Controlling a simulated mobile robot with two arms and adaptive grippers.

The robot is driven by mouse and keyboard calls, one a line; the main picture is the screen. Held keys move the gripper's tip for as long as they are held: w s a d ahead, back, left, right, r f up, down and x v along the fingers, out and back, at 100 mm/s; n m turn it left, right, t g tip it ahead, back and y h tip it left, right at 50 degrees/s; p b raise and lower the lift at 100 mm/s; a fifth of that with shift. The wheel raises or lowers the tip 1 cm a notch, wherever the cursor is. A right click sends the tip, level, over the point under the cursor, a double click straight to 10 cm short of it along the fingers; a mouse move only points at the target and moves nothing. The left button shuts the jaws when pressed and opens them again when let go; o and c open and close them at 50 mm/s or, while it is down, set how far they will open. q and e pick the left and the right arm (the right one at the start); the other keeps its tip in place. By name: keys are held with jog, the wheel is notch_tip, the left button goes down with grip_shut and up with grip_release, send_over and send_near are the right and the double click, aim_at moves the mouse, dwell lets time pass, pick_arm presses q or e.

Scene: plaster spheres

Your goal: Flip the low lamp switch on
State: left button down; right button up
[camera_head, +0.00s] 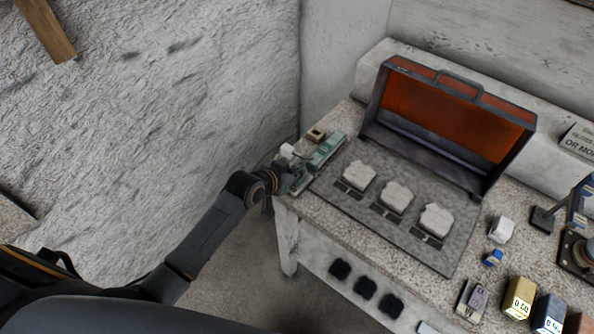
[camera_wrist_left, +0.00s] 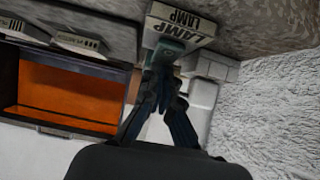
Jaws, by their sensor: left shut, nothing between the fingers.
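My left gripper (camera_head: 294,180) reaches in from the left to the near left corner of the table and is shut with nothing held. In the left wrist view its fingers (camera_wrist_left: 165,78) come together just below a pale block labelled LAMP (camera_wrist_left: 182,25). A grey-green piece (camera_wrist_left: 170,48) shows at the fingertips, against the block's face. I cannot tell whether it is the switch or whether the fingers touch it. The gripper hides much of the switch area in the head view. My right gripper does not show.
A green box (camera_head: 327,150) and a small brown block (camera_head: 316,134) sit just behind the gripper. An open case with an orange lining (camera_head: 440,110) stands behind a grey mat (camera_head: 330,192) holding three rough white pieces. Labelled blocks (camera_head: 519,298) crowd the right. A wall (camera_head: 200,90) rises at left.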

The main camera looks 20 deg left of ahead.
pick_arm(q)
jog(key=shift+w+f, duration=0.25)
jog(key=shift+d, duration=0.1)
jog(key=shift+w+d+r, duration=0.15)
jog(key=shift+w+d, duration=0.1)
jog(key=shift+w, duration=0.5)
jog(key=shift+r, duration=0.1)
